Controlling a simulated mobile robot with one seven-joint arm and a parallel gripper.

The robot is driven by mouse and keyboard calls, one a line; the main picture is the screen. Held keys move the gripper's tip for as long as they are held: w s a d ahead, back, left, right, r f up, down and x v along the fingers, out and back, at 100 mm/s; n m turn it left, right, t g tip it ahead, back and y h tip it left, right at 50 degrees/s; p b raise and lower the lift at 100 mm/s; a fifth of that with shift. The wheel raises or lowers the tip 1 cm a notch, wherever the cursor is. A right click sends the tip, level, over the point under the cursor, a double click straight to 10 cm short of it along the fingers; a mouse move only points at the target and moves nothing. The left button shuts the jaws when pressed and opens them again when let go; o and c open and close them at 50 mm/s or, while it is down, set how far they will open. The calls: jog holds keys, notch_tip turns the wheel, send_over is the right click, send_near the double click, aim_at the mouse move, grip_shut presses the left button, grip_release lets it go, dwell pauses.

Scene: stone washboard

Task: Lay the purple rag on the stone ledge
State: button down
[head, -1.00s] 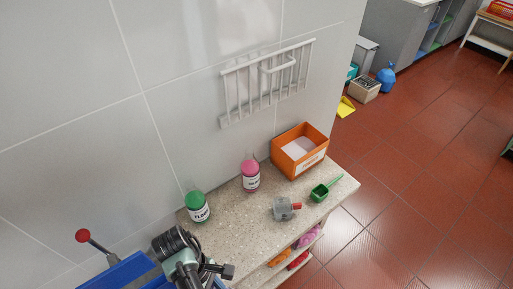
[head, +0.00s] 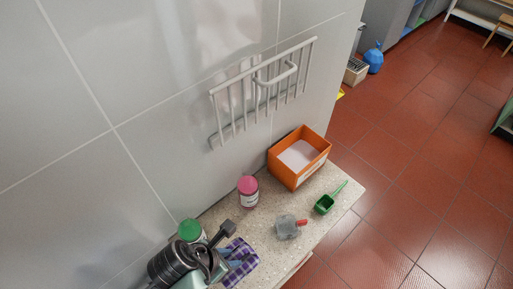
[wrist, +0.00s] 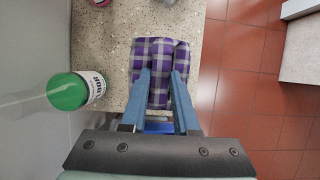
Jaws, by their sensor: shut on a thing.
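The purple rag (wrist: 157,62) is a purple, white and grey checked cloth, folded or bunched. In the wrist view it lies between the two blue fingers of my gripper (wrist: 158,90), which is shut on it. In the head view the rag (head: 242,262) shows beside my gripper (head: 232,258) at the near end of the speckled stone ledge (head: 268,212). The rag is over the ledge near its front edge. I cannot tell whether it touches the stone. My wrist hides part of the ledge there.
A green-capped bottle (wrist: 72,92) stands close to the left of my gripper. A white rack (head: 265,90) hangs on the wall.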

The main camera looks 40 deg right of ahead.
jog(key=f, duration=0.5)
jog(key=shift+s+f, duration=0.1)
jog(key=shift+s, duration=0.1)
jog(key=shift+f, duration=2.4)
jog(key=c, duration=0.7)
grip_release()
jog(key=shift+o, duration=0.2)
jog(key=v, duration=1.2)
